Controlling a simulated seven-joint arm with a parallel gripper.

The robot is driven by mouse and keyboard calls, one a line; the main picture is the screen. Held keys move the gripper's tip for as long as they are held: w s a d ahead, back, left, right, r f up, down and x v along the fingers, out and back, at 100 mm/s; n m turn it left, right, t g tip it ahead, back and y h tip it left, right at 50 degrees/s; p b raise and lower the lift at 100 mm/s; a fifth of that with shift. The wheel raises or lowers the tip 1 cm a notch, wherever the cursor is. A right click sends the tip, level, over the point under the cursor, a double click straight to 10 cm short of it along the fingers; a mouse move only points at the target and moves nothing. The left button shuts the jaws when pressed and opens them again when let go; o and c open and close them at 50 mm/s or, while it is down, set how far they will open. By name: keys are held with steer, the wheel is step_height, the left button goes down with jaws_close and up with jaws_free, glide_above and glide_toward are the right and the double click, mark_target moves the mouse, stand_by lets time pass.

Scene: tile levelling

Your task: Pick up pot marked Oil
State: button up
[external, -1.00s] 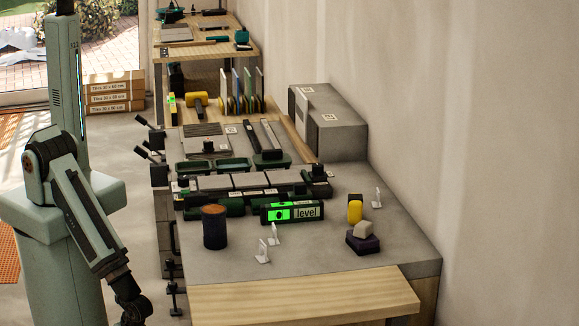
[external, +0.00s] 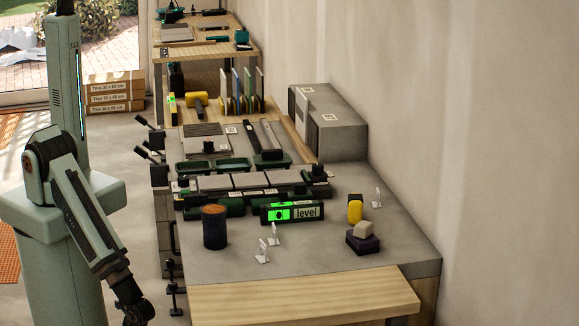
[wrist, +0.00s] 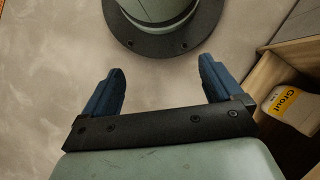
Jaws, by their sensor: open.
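A dark cylindrical pot with a brown top (external: 214,228) stands upright on the near left of the grey worktop in the external view. I can read no Oil mark on it, so I cannot tell if it is the named pot. My gripper (wrist: 160,78) shows in the wrist view with its two blue fingers wide apart and nothing between them. It is over the floor, beside my own base. In the external view my arm hangs left of the worktop, low and apart from the pot, and the fingers are cut off by the bottom edge.
A green level display (external: 292,212) stands right of the pot. Small white stands (external: 262,252) are in front. A yellow item (external: 355,209) and a dark block with a pale piece (external: 363,240) sit further right. A grout bag (wrist: 292,108) lies in a wooden shelf (wrist: 262,78).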

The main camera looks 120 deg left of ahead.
steer(key=w+d+r+m+t, duration=0.2)
steer(key=w+d+r, duration=0.15)
steer(key=w, duration=0.55)
steer(key=w+d+r+m+t, duration=0.15)
steer(key=w+d, duration=0.25)
steer(key=w, duration=0.5)
steer(key=w+d+r+m+t+h, duration=0.35)
steer(key=w+d+r+m, duration=0.25)
steer(key=w+d+r, duration=1.4)
steer(key=w+r+m+t, duration=0.15)
steer(key=w+r, duration=0.25)
steer(key=r, duration=0.7)
steer(key=w+r+m, duration=0.3)
steer(key=w+r, duration=0.1)
steer(key=r, duration=0.7)
step_height(320, 180, up, 17)
steer(key=m+g+y, duration=0.3)
steer(key=m+y, duration=0.1)
steer(key=m, duration=0.2)
glide_above(213, 208)
steer(key=shift+t+h, duration=0.25)
steer(key=shift+w+f, duration=0.1)
steer(key=shift+f, duration=6.25)
steer(key=shift+c, duration=0.4)
